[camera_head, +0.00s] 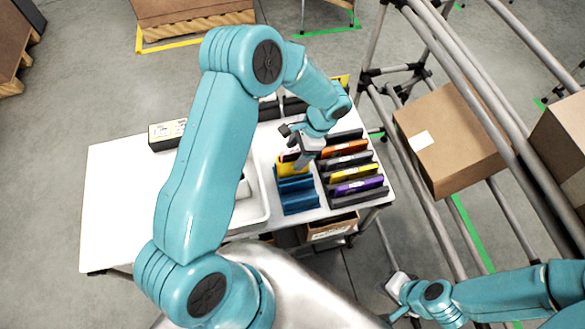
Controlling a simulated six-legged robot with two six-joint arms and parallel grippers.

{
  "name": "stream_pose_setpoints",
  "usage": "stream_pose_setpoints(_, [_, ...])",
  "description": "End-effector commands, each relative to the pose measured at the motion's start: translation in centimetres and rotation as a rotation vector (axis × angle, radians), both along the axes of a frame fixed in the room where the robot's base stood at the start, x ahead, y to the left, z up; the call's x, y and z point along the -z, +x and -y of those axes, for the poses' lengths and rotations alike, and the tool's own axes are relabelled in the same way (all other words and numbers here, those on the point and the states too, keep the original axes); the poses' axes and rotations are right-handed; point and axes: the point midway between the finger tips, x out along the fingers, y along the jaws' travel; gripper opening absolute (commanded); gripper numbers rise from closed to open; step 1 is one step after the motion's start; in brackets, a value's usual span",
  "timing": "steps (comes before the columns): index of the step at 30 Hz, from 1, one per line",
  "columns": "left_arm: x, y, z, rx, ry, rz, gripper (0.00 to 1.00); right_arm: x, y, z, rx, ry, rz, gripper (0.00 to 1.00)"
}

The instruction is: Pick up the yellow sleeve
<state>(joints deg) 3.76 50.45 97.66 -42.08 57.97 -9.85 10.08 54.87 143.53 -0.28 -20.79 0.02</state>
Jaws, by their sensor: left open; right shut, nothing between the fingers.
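A yellow sleeve (289,169) stands at the far end of a blue slotted rack (299,204) on the white table. Another yellow piece (353,174) sits in the dark rack to the right, between an orange one (345,149) and a purple one (358,187). My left gripper (294,147) is open, just above and at the far side of the sleeve in the blue rack. The gripper partly hides that sleeve's top, and I cannot tell whether they touch. My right gripper (396,288) is shut and empty, low at the right, away from the table.
A white tray (259,217) lies left of the blue rack, partly behind my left arm. A black box with a white label (167,135) is on the table's far left. Cartons (447,137) lie tilted on a pipe-frame rack at the right.

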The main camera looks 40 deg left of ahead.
Motion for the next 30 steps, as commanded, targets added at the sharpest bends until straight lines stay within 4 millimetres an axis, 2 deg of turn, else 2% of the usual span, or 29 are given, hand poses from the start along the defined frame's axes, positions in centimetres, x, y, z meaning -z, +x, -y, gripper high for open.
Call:
stream_pose_setpoints(2, [0.9,-0.5,-0.6,0.0,-0.002,-0.007,0.68,-1.1,0.0,0.0,0.0,0.0,0.001,0.0])
stream_pose_setpoints(6, [2.6,-0.8,-0.9,0.0,-0.001,-0.002,0.68,-1.1,0.0,0.0,0.0,0.0,0.001,0.0])
stream_pose_setpoints(14, [3.0,-0.8,-0.9,0.001,0.0,0.0,0.68,-1.1,0.0,0.0,0.0,0.0,0.0,0.0])
stream_pose_setpoints(18, [3.0,-0.8,-0.9,0.001,0.0,0.0,0.23,-1.1,0.0,0.0,0.0,0.0,0.0,0.0])
stream_pose_setpoints(20, [3.0,-0.8,-0.9,0.001,-0.001,0.001,0.03,-1.1,0.0,0.0,0.0,0.0,0.001,0.0])
stream_pose_setpoints(21, [2.9,-0.8,-0.9,0.001,-0.001,0.001,0.0,-1.1,0.0,0.0,0.0,0.0,0.001,0.0])
stream_pose_setpoints(30, [2.6,-0.8,-0.9,0.0,-0.001,0.001,0.0,-1.0,0.0,0.0,0.0,0.0,0.001,0.0])
